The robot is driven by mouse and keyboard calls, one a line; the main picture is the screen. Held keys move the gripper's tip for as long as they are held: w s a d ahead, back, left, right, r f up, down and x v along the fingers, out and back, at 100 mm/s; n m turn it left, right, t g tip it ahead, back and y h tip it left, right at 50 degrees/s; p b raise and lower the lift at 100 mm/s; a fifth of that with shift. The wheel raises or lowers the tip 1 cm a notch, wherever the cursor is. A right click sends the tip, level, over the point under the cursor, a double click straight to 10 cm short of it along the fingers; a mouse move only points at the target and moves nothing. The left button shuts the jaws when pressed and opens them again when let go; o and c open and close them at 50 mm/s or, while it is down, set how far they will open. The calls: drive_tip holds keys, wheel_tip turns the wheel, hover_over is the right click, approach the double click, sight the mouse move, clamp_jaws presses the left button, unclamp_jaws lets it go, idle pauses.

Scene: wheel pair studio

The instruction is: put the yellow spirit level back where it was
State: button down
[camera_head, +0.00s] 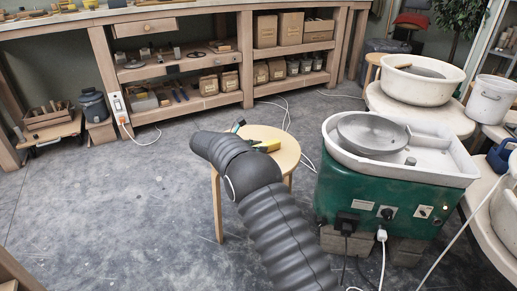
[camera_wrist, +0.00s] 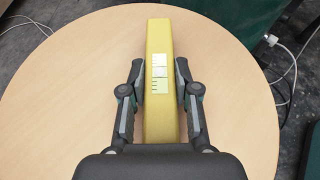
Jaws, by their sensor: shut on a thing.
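The yellow spirit level (camera_wrist: 159,50) lies between the two fingers of my gripper (camera_wrist: 160,92) in the wrist view, its long side pointing away from the wrist. My gripper is shut on it, with one finger on each side. The level is over the round wooden stool (camera_wrist: 70,100); I cannot tell whether it touches the top. In the head view a yellow end of the level (camera_head: 268,145) shows past my arm, above the stool (camera_head: 284,160). My arm hides most of the gripper there.
A green pottery wheel (camera_head: 360,185) with a white splash tray stands close to the right of the stool. White cables run over the floor behind it. A long wooden workbench (camera_head: 110,14) with shelves of boxes stands at the back. The floor at left is clear.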

drive_tip(key=shift+f, duration=0.15)
drive_tip(key=c, duration=0.9)
unclamp_jaws()
drive_tip(key=shift+o, duration=0.2)
drive_tip(key=shift+s+a+r, duration=0.15)
drive_tip(key=shift+a+r, duration=0.05)
drive_tip(key=shift+a, duration=0.05)
drive_tip(key=p+v, duration=0.1)
drive_tip(key=v, duration=1)
drive_tip(key=shift+s+a, duration=0.1)
drive_tip(key=shift+a, duration=0.1)
